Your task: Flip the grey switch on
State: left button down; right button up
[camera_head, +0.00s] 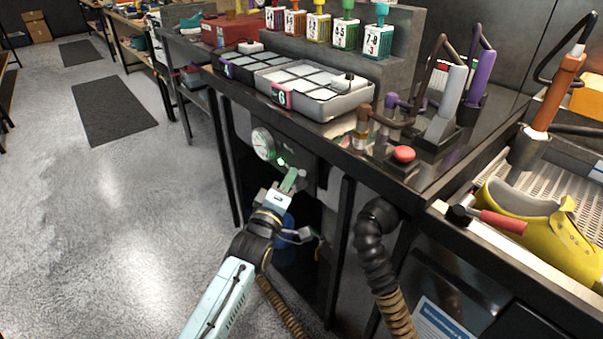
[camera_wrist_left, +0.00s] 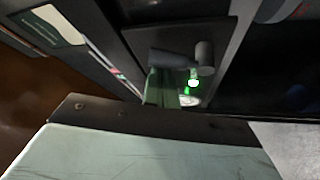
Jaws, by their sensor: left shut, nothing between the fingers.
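My left gripper (camera_head: 290,180) reaches up from below to a dark panel under the workbench. It is shut, with nothing between its fingers. In the left wrist view its greenish fingertips (camera_wrist_left: 161,87) are close to a grey lever-like part, which I take to be the grey switch (camera_wrist_left: 205,57). I cannot tell whether they touch. A green light glows beside it (camera_wrist_left: 193,82), and a green glow also shows on the panel in the head view (camera_head: 281,161). The switch is mostly hidden by the gripper in the head view. My right gripper is not in view.
A round gauge (camera_head: 263,143) is on the panel, left of the gripper. A ribbed black hose (camera_head: 375,240) hangs to the right. Above are a grey compartment tray (camera_head: 345,106) and a red button (camera_head: 403,154). A yellow shoe (camera_head: 550,235) lies at right. Open floor is at left.

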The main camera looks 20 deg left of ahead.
pick_arm(q)
jog(key=m, duration=0.1)
jog(key=m+t+b, duration=0.1)
jog(key=shift+s+d+f+m+h, duration=0.15)
jog(key=shift+s+d+m+h, duration=0.15)
jog(key=shift+h, duration=0.1)
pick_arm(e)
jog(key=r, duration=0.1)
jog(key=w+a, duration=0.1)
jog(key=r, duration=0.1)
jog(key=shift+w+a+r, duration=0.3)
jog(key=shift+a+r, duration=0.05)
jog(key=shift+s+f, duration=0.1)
pick_arm(q)
jog(key=s+a+p, duration=0.3)
jog(key=s+p, duration=0.1)
jog(key=s, duration=0.4)
jog(key=shift+s+a+f, duration=0.25)
jog(key=shift+s+f, duration=0.05)
jog(key=shift+s, duration=0.05)
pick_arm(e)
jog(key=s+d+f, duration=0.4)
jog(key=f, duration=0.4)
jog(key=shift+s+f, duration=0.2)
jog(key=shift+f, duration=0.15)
